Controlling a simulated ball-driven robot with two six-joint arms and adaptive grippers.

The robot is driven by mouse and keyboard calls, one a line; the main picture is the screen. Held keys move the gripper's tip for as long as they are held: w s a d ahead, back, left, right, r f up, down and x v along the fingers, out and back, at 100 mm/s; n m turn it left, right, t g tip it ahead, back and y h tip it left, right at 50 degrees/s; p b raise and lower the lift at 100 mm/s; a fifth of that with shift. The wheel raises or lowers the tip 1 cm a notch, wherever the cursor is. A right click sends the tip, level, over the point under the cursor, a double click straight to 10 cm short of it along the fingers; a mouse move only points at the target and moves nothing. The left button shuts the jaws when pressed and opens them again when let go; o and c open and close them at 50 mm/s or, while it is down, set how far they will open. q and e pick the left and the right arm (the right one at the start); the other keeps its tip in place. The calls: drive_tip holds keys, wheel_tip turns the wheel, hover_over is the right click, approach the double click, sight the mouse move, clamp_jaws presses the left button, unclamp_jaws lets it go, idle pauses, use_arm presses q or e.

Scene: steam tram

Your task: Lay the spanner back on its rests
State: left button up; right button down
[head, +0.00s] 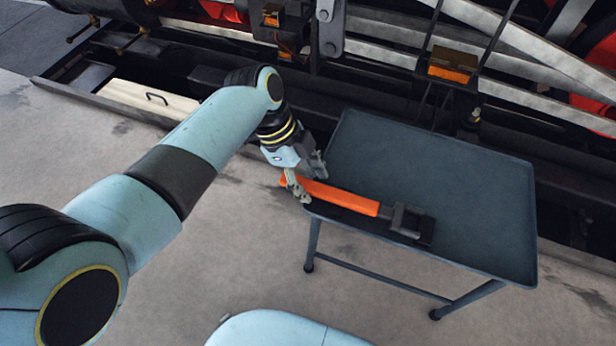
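The spanner (345,197) has a long orange handle and a dark grey jaw head (405,219). It lies slanting along the front left of a dark grey table (450,170), its handle end sticking out past the left edge. My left gripper (306,180) is at that handle end, one finger on each side, and appears shut on it. A dark block (426,236) shows beside and under the jaw head; it may be a rest. Whether the spanner touches it I cannot tell. No other rest can be made out. My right gripper is not in view.
The tram's rods, wheels and dark frame run close behind the table. Small orange-faced boxes (452,68) are mounted there. A pale drawer-like panel (148,99) with a handle is at the left. The table's middle and right are bare. Concrete floor (240,250) is open in front.

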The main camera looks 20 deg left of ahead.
use_arm(q)
drive_tip(key=p+v, duration=0.5)
drive_tip(key=v, duration=0.7)
drive_tip(key=s+a+f+n+y, duration=0.2)
drive_tip(key=s+a+f+n, duration=0.25)
drive_tip(key=s+f, duration=0.5)
drive_tip(key=s+a+f+n+y, duration=0.1)
drive_tip(key=s+a+f+n, duration=0.2)
drive_tip(key=s+f+n, duration=0.65)
drive_tip(key=s+a+f+n+y, duration=0.1)
drive_tip(key=s+a+f, duration=0.1)
drive_tip(key=s, duration=0.5)
drive_tip(key=s+a+f+n, duration=0.1)
drive_tip(key=s+a+f, duration=0.1)
drive_tip(key=s+f, duration=0.3)
drive_tip(key=s+a+f+n+y, duration=0.1)
drive_tip(key=s+f, duration=0.3)
drive_tip(key=s, duration=0.7)
drive_tip(key=shift+s+a+n+y, duration=0.2)
drive_tip(key=shift+a+n+y, duration=0.1)
drive_tip(key=shift+a+n, duration=0.3)
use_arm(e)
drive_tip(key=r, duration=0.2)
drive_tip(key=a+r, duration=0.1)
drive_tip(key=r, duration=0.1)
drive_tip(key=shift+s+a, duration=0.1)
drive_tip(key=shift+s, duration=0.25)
